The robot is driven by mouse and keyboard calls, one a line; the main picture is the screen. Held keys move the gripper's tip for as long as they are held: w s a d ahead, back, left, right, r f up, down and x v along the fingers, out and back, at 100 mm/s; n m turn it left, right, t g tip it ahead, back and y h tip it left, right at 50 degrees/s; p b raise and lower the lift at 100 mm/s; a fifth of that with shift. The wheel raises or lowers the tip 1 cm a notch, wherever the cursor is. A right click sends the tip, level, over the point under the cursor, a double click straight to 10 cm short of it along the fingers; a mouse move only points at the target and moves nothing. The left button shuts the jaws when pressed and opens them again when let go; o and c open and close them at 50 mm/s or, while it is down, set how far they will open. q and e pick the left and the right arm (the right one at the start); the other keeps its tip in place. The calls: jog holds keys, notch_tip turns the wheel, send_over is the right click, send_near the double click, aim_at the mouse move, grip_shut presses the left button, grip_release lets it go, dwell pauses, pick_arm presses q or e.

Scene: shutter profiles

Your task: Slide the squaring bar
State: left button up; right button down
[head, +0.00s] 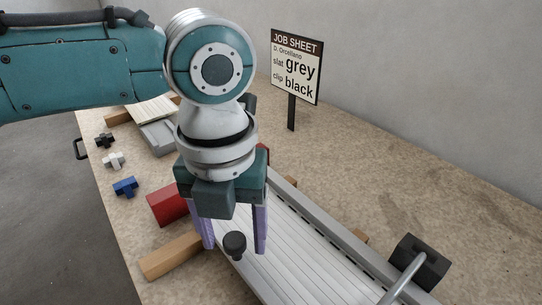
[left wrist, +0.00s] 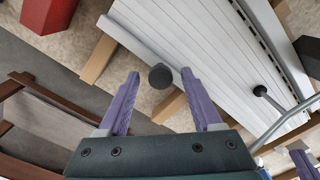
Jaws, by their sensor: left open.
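My left gripper (head: 235,243) points down over the near end of the slatted panel, its two purple fingers apart. A round black knob (head: 234,240) shows between the fingertips. In the left wrist view the knob (left wrist: 160,76) lies in the gap between the fingertips (left wrist: 160,74), with space on both sides. I cannot tell how the knob joins the squaring bar, whose body I cannot make out. The pale slatted panel (head: 305,250) lies beside a grey rail (head: 330,235). A second black knob (left wrist: 260,91) shows farther right. Purple finger parts (left wrist: 303,162), apparently my right gripper's, show at the lower right edge.
Wooden blocks (head: 172,256) stick out under the panel. A red block (head: 167,207) and blue, white and black clips (head: 125,187) lie left. A black block with a curved grey bar (head: 420,262) stands right. The job sheet (head: 297,66) stands behind; the table's right side is clear.

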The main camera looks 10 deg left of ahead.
pick_arm(q)
jog(key=shift+c, duration=0.3)
grip_shut()
dwell(1.0)
